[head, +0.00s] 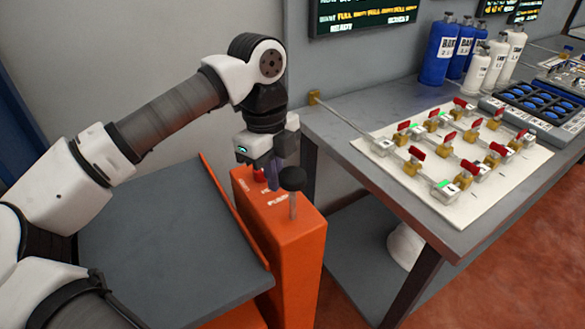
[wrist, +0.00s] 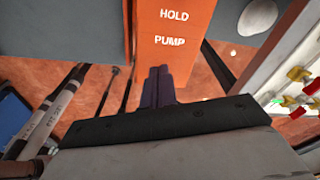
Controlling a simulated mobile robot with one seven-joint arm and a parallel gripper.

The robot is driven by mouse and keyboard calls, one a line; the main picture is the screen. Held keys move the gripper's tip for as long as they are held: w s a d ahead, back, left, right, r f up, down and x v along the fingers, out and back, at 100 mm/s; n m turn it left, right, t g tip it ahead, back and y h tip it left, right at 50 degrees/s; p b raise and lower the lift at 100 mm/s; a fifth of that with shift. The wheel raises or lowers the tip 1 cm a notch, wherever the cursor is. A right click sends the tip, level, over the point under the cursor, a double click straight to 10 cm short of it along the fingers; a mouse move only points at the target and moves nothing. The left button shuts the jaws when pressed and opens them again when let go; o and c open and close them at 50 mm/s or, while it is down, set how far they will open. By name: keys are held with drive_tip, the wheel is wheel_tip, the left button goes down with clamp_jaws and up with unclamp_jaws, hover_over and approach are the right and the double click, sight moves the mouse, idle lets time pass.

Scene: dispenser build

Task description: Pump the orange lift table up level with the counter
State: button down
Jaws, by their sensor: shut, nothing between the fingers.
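The orange lift table stands left of the counter. Its grey platform (head: 165,245) is bare and looks lower than the counter top (head: 335,125). Its orange column (head: 297,265) carries printed labels, a small red part (head: 258,172) and an upright lever with a black knob (head: 292,179). My gripper (head: 273,182) is shut and empty, pointing down over the column top, just left of the knob. In the wrist view the shut fingers (wrist: 158,85) are in front of the orange column (wrist: 172,60), where HOLD and PUMP are readable. The lever is not visible there.
The counter holds a white board (head: 455,165) with several red-handled valves, a grey tray of blue parts (head: 535,103), and blue and white bottles (head: 438,52). A thin rod with a brass end (head: 314,97) lies near its left edge. Screens hang behind.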

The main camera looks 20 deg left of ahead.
wheel_tip(320, 180, up, 13)
drive_tip(key=a+p, duration=0.1)
drive_tip(key=p, duration=0.6)
drive_tip(key=shift+w+f, duration=0.15)
drive_tip(key=shift+w, duration=0.05)
